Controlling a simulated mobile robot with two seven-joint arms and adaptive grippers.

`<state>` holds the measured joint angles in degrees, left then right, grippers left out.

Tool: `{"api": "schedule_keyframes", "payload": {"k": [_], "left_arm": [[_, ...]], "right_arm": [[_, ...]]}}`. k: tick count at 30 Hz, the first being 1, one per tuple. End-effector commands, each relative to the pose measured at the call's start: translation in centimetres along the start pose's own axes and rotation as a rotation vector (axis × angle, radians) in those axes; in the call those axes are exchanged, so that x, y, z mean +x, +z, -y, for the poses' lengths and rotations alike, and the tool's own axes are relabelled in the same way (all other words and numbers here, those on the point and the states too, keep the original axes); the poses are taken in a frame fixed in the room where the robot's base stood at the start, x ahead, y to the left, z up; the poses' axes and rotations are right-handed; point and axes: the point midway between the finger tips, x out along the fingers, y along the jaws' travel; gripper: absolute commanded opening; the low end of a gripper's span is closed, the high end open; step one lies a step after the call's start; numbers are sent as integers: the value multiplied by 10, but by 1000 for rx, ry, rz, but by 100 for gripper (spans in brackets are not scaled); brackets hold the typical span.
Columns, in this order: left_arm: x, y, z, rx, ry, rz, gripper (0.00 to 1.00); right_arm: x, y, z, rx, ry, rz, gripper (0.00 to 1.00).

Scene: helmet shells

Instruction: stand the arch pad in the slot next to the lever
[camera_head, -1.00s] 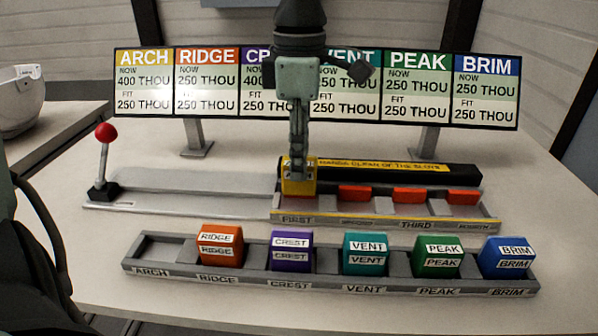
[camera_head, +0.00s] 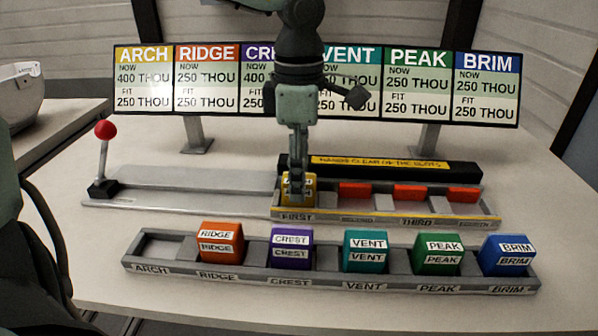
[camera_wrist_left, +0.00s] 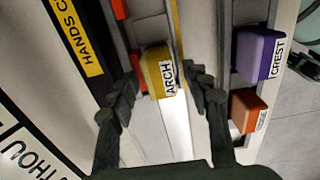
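The yellow arch pad (camera_head: 311,190) stands upright in the slot marked FIRST, the slot nearest the red-knobbed lever (camera_head: 104,158). In the left wrist view the pad (camera_wrist_left: 156,72) shows its ARCH label. My left gripper (camera_head: 297,192) is down at the pad. In the left wrist view its fingers (camera_wrist_left: 163,85) are spread, with a gap on either side of the pad. The slot rail (camera_head: 385,222) has other slots to the right, with orange-red blocks behind them. My right gripper is not in view.
A front tray (camera_head: 330,282) holds ridge (camera_head: 220,243), crest (camera_head: 292,248), vent (camera_head: 366,252), peak (camera_head: 438,255) and brim (camera_head: 508,256) pads; its ARCH place is empty. A black bar (camera_head: 462,172) with a yellow strip runs behind the slots. A sign board (camera_head: 518,92) stands behind.

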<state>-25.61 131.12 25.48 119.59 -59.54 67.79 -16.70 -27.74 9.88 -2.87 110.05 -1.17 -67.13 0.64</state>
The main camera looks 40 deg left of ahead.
Motion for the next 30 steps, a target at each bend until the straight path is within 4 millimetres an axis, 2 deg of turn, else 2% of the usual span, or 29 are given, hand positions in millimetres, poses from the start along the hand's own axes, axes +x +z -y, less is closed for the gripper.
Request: {"api": "schedule_keyframes", "payload": {"k": [4, 10, 12, 24, 30], "left_arm": [[0, 0, 0, 0, 0, 0, 49], [-3, 0, 0, 0, 0, 0, 49], [-8, 0, 0, 0, 2, 1, 49], [-93, 0, -1, -2, 4, 2, 49], [-117, 0, -1, -1, 2, 0, 49]], "right_arm": [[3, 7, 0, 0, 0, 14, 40], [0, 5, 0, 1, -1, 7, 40], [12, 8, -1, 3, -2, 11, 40], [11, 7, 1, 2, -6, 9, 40], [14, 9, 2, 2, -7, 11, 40]]}}
